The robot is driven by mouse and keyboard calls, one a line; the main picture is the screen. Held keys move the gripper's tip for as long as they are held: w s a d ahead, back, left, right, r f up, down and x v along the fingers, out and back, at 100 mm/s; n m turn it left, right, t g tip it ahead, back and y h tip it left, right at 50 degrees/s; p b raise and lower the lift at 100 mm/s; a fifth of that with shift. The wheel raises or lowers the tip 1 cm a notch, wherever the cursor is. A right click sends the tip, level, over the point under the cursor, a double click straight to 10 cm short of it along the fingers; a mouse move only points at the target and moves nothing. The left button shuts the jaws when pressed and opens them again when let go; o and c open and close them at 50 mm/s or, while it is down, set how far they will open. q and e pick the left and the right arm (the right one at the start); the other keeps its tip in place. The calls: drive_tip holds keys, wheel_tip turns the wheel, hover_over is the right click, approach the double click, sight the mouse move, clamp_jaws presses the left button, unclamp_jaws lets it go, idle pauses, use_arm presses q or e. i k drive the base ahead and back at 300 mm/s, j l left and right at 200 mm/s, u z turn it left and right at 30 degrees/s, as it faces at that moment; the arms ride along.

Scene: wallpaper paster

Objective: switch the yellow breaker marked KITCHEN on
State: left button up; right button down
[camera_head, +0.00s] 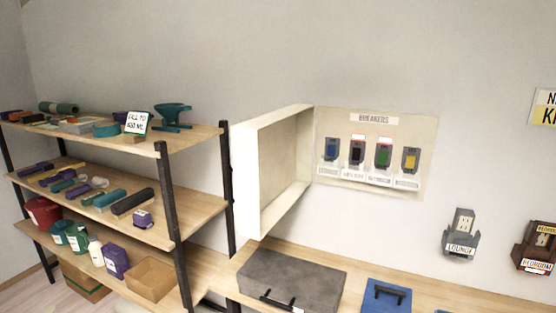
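The breaker panel (424,135) is on the wall right of centre, under a sign reading BREAKERS (374,118). Its white door (283,170) stands open to the left. Several breakers sit in a row. The yellow breaker (410,161) is at the far right of the row, beside the green breaker (383,155). A dark breaker with red (357,151) and a blue breaker (331,150) are further left. The label (407,182) under the yellow breaker is too small to read, and its switch position is unclear. Neither gripper is in view.
A wooden bench (450,299) runs below the panel, with a grey case (290,279) and a blue case (386,297) on it. A shelf unit (200,144) with many items stands at left. A LOUNGE outlet (460,234) and a BEDROOM outlet (537,247) are on the right wall.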

sight(410, 159)
drive_tip(key=i+j+z, duration=0.1)
drive_tip(key=j+z, duration=0.2)
drive_tip(key=z, duration=0.2)
drive_tip(key=i+j+z, duration=0.1)
drive_tip(key=j+z, duration=0.2)
drive_tip(key=z, duration=0.2)
drive_tip(key=j+z, duration=0.2)
drive_tip(key=j, duration=1)
drive_tip(key=j+z, duration=0.2)
drive_tip(key=j, duration=1)
drive_tip(key=l, duration=1)
